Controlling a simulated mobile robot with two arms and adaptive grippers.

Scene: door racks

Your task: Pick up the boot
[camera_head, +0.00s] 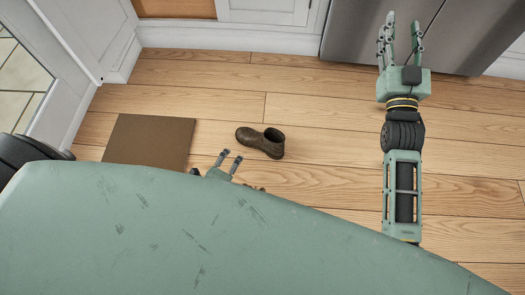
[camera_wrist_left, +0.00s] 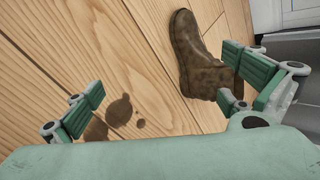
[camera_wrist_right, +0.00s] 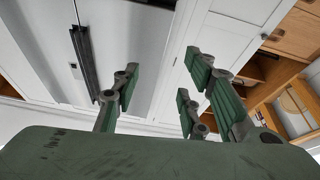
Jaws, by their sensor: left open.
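A dark brown boot (camera_head: 261,140) lies on the wooden floor near the middle of the head view, its toe to the left. My left gripper (camera_head: 229,158) is just below and left of the boot in the head view, partly hidden behind my own green body. In the left wrist view the boot (camera_wrist_left: 197,58) is at the upper right, beside the right-hand fingers, which overlap its shaft end. My left gripper (camera_wrist_left: 160,100) is open, with nothing between its fingers. My right gripper (camera_head: 400,45) is raised at the right, open and empty; its spread fingers show in the right wrist view (camera_wrist_right: 160,95).
A brown mat (camera_head: 150,139) lies on the floor left of the boot. A grey metal appliance front (camera_head: 375,35) and white cabinets (camera_head: 265,10) stand at the back. A white door (camera_head: 80,35) is at the left.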

